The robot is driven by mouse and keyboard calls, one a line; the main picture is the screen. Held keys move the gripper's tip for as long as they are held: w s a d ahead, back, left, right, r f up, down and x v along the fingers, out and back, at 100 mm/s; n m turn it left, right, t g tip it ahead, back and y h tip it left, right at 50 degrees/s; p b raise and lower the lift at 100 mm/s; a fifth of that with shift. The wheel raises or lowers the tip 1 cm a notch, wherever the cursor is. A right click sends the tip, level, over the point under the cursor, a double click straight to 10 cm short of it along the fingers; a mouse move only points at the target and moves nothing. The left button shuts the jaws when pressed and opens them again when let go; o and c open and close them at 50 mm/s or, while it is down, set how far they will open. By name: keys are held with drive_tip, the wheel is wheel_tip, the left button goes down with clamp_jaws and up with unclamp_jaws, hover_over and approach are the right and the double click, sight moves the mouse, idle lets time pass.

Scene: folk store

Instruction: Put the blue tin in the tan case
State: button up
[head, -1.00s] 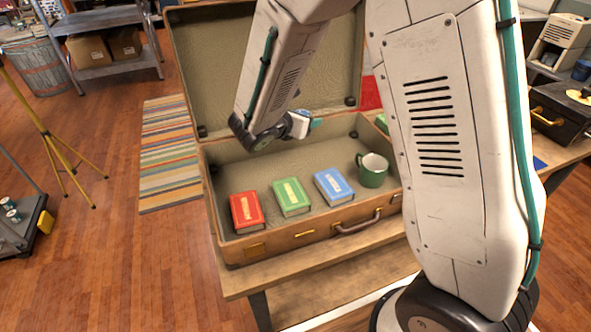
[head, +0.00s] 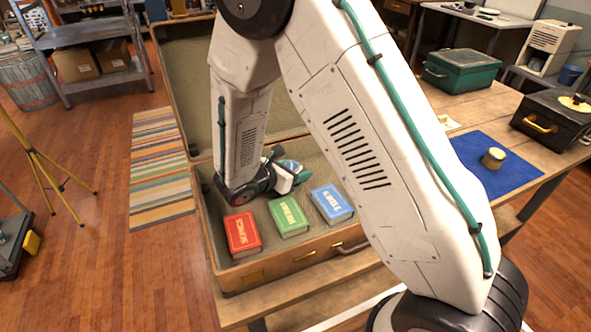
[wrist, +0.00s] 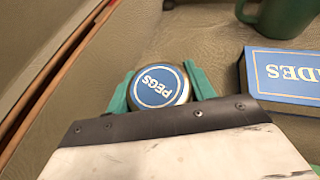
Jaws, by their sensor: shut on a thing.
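The tan case (head: 290,277) lies open on the wooden table, its lid raised at the back. My gripper (wrist: 160,88) is shut on the blue tin (wrist: 158,86), a round tin with a blue top reading PEGS and a metal rim. The teal fingers are on either side of it. In the head view my gripper (head: 292,172) is low inside the case, behind the books. The tin is over the case floor. I cannot tell if it touches the floor.
A red book (head: 242,234), a green book (head: 288,216) and a blue book (head: 332,204) lie along the case's front. A green mug (wrist: 285,14) is near the blue book. A blue mat (head: 478,176) with a small tin (head: 493,158) lies to the right.

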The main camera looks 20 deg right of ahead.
drive_tip(key=shift+f, duration=0.2)
drive_tip(key=o, duration=1)
drive_tip(key=shift+r, duration=0.1)
